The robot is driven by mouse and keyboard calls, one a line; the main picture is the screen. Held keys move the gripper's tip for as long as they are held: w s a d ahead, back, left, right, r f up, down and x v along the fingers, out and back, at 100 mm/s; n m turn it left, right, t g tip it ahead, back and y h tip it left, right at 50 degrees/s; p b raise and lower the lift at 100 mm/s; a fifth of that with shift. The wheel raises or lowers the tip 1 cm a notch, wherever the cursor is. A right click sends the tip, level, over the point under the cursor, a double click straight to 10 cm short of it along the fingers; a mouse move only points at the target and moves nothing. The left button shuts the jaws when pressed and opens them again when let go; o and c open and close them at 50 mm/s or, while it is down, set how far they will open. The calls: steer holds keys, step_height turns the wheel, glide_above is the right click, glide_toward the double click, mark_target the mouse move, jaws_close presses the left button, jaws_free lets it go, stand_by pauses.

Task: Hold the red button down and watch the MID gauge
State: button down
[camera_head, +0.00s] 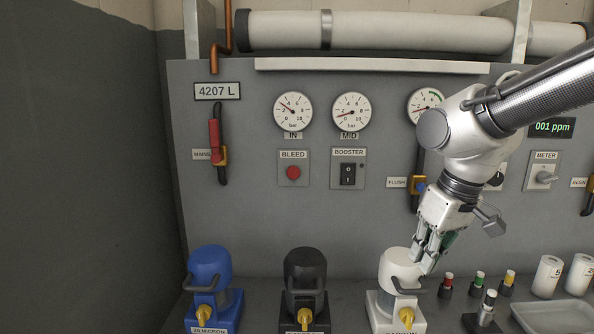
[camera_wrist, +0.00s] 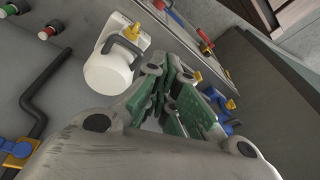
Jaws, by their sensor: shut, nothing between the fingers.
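The red button (camera_head: 293,172) is on the BLEED plate on the grey panel, left of the BOOSTER switch (camera_head: 348,174). The MID gauge (camera_head: 351,112) is above the BOOSTER switch; its needle points to the lower left, near the low end of the scale. My gripper (camera_head: 428,268) is shut and empty, pointing down in front of the white canister (camera_head: 400,262), well right of and below the red button. In the wrist view my gripper (camera_wrist: 172,100) shows its green-padded fingers together, with the white canister (camera_wrist: 108,72) beside them. The red button is not identifiable in the wrist view.
A blue canister (camera_head: 209,270) and a black canister (camera_head: 305,272) stand left of the white one. The IN gauge (camera_head: 293,111) is above the red button. Small coloured-top fittings and a grey tray (camera_head: 555,317) stand at right. The space before the BLEED plate is clear.

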mark_target(293, 173)
steer(key=w+a+f+n+t+y, duration=0.15)
steer(key=w+a, duration=0.25)
steer(key=a, duration=0.6)
steer(key=w+a+f+t+y, duration=0.1)
steer(key=w+a+y, duration=0.1)
steer(key=w+a, duration=0.5)
steer(key=w+a+r+m+t+y, duration=0.1)
steer(key=w+a+r+t+y, duration=0.1)
steer(key=w+a+r+t, duration=0.3)
step_height(293, 173, up, 2)
steer(key=shift+w+a+r, duration=0.1)
steer(key=shift+w+a, duration=0.8)
steer(key=shift+w, duration=0.3)
steer(key=shift+w, duration=0.1)
steer(key=shift+w+d, duration=0.2)
steer(key=shift+w, duration=4.05)
steer(key=shift+w, duration=0.15)
steer(key=shift+w, duration=0.3)
